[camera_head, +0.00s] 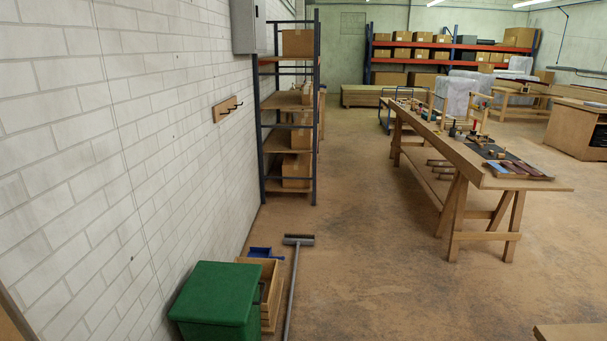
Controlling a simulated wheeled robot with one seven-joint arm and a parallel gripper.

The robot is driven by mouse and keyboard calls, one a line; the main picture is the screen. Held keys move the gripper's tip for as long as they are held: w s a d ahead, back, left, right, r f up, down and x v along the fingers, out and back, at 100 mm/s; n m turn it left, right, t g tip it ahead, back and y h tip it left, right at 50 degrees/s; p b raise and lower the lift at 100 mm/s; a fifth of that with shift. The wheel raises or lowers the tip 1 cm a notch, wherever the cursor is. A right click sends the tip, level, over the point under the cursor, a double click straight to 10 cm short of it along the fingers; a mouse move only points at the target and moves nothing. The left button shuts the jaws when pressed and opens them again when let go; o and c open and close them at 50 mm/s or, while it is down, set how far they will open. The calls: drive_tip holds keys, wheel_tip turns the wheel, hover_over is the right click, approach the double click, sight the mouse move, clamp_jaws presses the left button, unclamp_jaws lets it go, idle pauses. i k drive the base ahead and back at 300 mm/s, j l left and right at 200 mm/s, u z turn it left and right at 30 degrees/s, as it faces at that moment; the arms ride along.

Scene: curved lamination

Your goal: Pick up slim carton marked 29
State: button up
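I cannot make out a slim carton marked 29, and no number can be read on any box. Brown cardboard boxes stand on the grey metal shelf unit (316,110) by the left wall, with one box (297,43) near the top and another (296,170) on the low shelf. Several more cartons (390,78) sit on the orange and blue rack (452,46) at the back. They are too far off to read. My gripper is not in view.
A long wooden workbench (548,185) with tools stands at right. A green box (215,295), a wooden crate (268,318), a blue dustpan (260,252) and a broom (298,240) are on the floor by the white wall (110,130). The floor (370,240) between is clear.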

sight(306, 91)
drive_tip(key=i+l+z, duration=0.35)
drive_tip(key=i, duration=0.35)
drive_tip(key=i+z, duration=0.35)
drive_tip(key=i, duration=0.4)
drive_tip(key=i+l, duration=0.1)
drive_tip(key=i, duration=5.35)
drive_tip(key=i+u, duration=0.5)
drive_tip(key=i+l+u, duration=0.3)
drive_tip(key=i+u, duration=0.15)
drive_tip(key=i+l+u, duration=1.15)
drive_tip(key=l+u, duration=0.3)
drive_tip(key=l, duration=0.15)
